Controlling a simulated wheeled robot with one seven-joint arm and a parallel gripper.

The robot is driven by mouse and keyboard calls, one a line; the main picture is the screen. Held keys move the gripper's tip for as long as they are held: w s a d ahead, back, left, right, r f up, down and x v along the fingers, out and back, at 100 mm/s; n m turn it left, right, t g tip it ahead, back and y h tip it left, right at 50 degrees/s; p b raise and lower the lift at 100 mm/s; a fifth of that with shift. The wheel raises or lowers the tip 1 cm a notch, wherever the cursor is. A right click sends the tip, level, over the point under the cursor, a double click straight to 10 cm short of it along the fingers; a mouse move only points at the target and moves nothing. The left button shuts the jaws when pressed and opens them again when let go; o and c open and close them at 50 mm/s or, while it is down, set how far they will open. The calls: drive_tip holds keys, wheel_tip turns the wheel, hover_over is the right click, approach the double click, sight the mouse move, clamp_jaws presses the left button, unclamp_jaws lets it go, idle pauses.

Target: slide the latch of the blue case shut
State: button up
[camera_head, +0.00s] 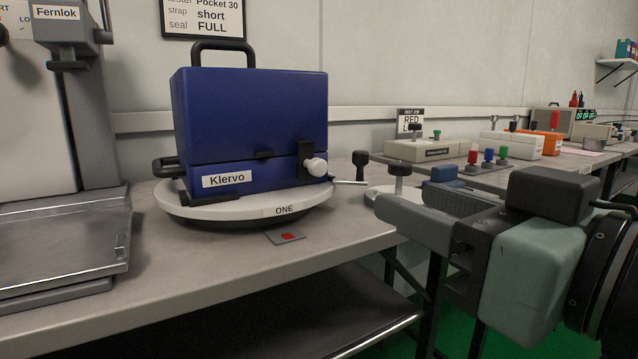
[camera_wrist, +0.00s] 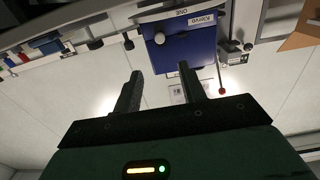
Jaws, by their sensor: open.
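The blue case (camera_head: 235,115), labelled Klervo, stands lid down on a round white turntable (camera_head: 180,208) marked ONE. A latch with a white knob (camera_head: 316,167) and a black bracket (camera_head: 305,155) sits at the right of its front face. I cannot tell the latch's exact slide position. My gripper (camera_head: 402,195) is open and empty, to the right of the case and apart from it. The wrist view appears upside down; there the case (camera_wrist: 188,50) and the white knob (camera_wrist: 159,38) lie beyond my open fingers (camera_wrist: 160,72).
A grey press-like stand (camera_head: 85,120) marked Fernlok is at the left. A black-knobbed lever (camera_head: 360,160) stands just right of the turntable. A small plate with a red square (camera_head: 287,237) lies in front. Other testers (camera_head: 425,149) line the bench to the right.

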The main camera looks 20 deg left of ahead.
drive_tip(key=shift+p+x, duration=1.35)
drive_tip(key=p, duration=1)
approach(321, 167)
drive_tip(key=x, duration=0.2)
drive_tip(key=b+x, duration=0.1)
drive_tip(key=x, duration=0.6)
drive_tip(key=shift+a, duration=0.1)
drive_tip(key=shift+x, duration=0.8)
drive_tip(key=shift+c, duration=0.3)
